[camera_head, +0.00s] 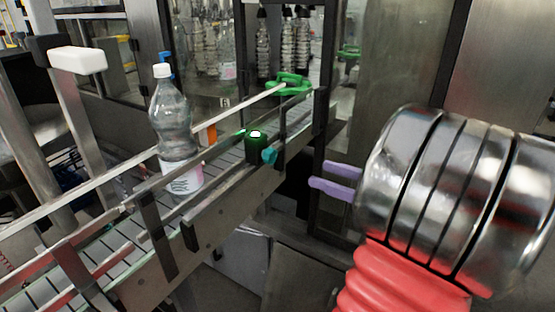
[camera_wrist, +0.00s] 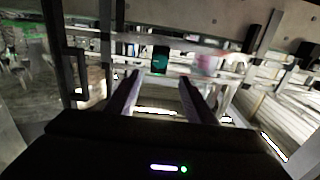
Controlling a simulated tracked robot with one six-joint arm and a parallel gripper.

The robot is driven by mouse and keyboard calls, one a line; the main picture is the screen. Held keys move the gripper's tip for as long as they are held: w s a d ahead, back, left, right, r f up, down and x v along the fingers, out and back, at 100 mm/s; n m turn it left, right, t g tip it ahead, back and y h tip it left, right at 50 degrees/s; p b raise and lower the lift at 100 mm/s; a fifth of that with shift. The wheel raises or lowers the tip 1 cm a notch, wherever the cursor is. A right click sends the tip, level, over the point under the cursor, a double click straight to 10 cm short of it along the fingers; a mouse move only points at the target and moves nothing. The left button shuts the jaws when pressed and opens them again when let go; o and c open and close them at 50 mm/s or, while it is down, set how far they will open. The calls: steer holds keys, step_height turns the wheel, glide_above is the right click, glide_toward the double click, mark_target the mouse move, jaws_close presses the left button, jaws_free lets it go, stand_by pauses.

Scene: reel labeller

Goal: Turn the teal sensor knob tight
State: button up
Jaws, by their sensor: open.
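The small teal knob (camera_head: 269,156) sticks out from the side of the conveyor rail, at the foot of a dark sensor housing (camera_head: 256,143) with a lit green top. In the wrist view the dark housing (camera_wrist: 160,52) stands upright near the top centre, with the teal knob (camera_wrist: 160,63) a small patch on it. My gripper (camera_head: 318,174) has two purple fingers, apart and empty, to the right of the knob and pointing left toward it. In the wrist view my gripper (camera_wrist: 160,79) shows its fingers spread either side of the knob's line, with a gap before it.
A clear bottle (camera_head: 173,125) with a white cap stands on the conveyor (camera_head: 118,236) between guide rails. A green star-shaped part (camera_head: 290,83) sits at the conveyor's far end. A dark machine post (camera_head: 315,140) rises behind my fingers. A white block (camera_head: 77,60) is at upper left.

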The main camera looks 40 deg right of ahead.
mark_target(274, 158)
steer(key=shift+w, duration=0.15)
steer(key=shift+x, duration=6.8)
steer(key=shift+a, duration=0.1)
steer(key=shift+c, duration=0.3)
steer(key=c, duration=1)
